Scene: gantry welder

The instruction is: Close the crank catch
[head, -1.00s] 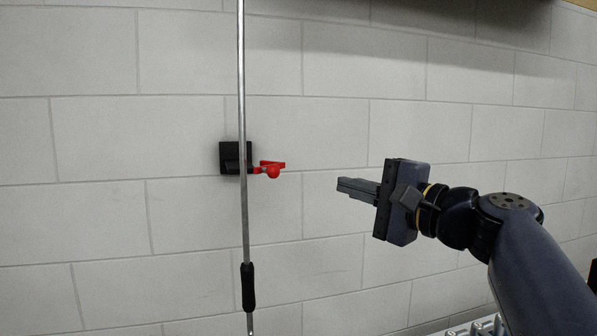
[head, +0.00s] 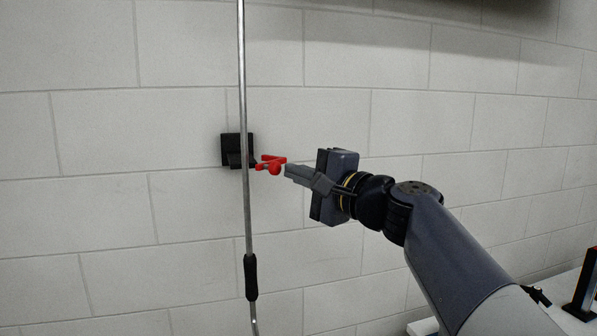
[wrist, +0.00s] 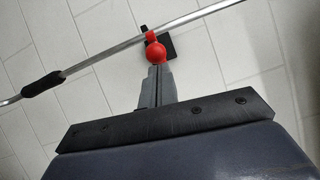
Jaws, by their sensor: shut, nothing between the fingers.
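The crank catch has a black base (head: 233,150) on the wall and a red arm (head: 272,158) with a red ball knob (head: 275,169) sticking out to the right. The metal rod passes in front of its base. My gripper (head: 287,172) is shut and empty, its fingertips just right of the red knob. In the wrist view the red knob (wrist: 156,53) lies right at the tips of my shut fingers (wrist: 157,70). I cannot tell whether they touch. The black base (wrist: 171,47) shows partly behind the knob.
A long metal rod (head: 243,90) with a black grip (head: 251,277) hangs upright in front of the wall. A pale block wall (head: 120,220) stands behind. A white surface (head: 560,295) with a dark object is at the lower right. The space below the catch is clear.

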